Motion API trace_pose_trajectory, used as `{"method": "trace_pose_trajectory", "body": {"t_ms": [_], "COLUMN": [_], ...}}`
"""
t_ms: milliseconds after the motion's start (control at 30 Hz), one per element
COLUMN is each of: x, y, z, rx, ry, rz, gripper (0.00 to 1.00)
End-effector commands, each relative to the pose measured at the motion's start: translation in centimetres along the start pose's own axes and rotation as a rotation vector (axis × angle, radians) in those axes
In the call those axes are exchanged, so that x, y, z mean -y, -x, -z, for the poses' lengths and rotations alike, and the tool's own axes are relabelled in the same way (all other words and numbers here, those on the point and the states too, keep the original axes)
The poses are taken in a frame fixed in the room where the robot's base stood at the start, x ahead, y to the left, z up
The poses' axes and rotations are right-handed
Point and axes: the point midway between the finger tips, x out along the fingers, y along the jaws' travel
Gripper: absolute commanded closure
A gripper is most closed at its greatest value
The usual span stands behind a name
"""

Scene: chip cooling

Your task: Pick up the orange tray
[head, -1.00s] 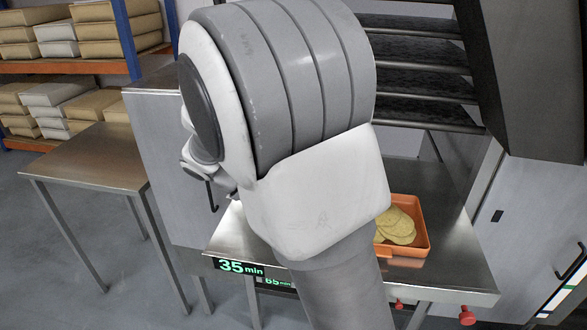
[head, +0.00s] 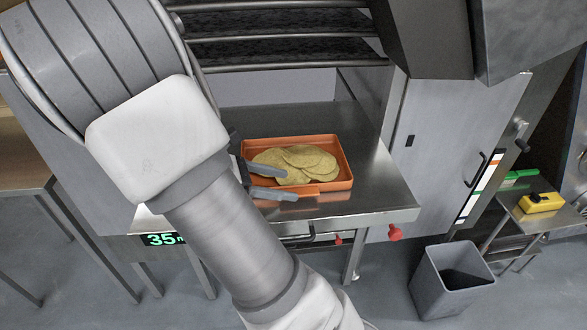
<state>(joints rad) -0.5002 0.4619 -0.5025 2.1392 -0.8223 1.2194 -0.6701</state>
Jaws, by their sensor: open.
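The orange tray (head: 341,184) sits on the steel table in the head view, right of my arm. It is a shallow rectangular tray holding several round, flat yellow-tan chips (head: 306,159). My gripper (head: 291,184) reaches in from the left over the tray's front left part. Its two grey fingers are apart, one over the chips and one near the front rim. I cannot tell whether the tray's wall lies between them or whether they touch it. My arm hides the gripper's base and the table left of the tray.
The steel table (head: 376,190) has bare room right of the tray. Dark rack shelves (head: 280,50) stand behind it. A grey bin (head: 452,282) stands on the floor at right.

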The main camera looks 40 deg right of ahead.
Motion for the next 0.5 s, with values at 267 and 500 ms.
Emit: {"method": "trace_pose_trajectory", "body": {"t_ms": [267, 500], "x": [0.5, 0.4], "y": [-3.2, -5.4], "z": [0.1, 0.0], "rx": [0.002, 0.000], "ry": [0.000, -0.001], "rz": [0.004, 0.002], "gripper": [0.24, 0.24]}}
